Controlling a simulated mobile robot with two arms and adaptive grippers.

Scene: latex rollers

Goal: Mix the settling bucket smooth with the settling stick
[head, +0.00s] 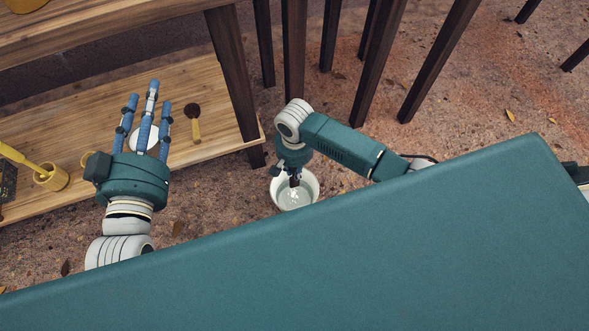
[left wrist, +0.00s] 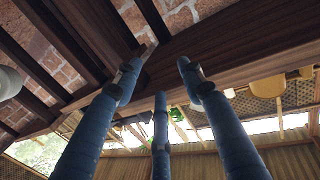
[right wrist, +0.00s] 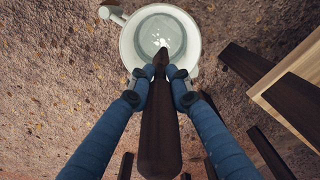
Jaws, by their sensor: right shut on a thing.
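The settling bucket (head: 309,181) is white and stands on the ground below my right gripper. It also shows in the right wrist view (right wrist: 128,42), with pale, cloudy liquid and a brighter patch inside. My right gripper (head: 293,177) points down over the bucket. Its blue fingers are shut on the dark wooden settling stick (right wrist: 160,125), whose far end reaches into the bucket's mouth. I cannot tell how deep the stick's tip sits in the liquid. My left gripper (head: 147,105) is empty, its fingers spread, over the low wooden shelf.
The low shelf (head: 215,125) at left holds a white round thing (head: 144,138), a dark-headed brush-like tool (head: 194,122) and a yellow cup (head: 50,178). Dark wooden legs (head: 293,50) stand close behind the bucket. Reddish ground (head: 490,90) at right is open.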

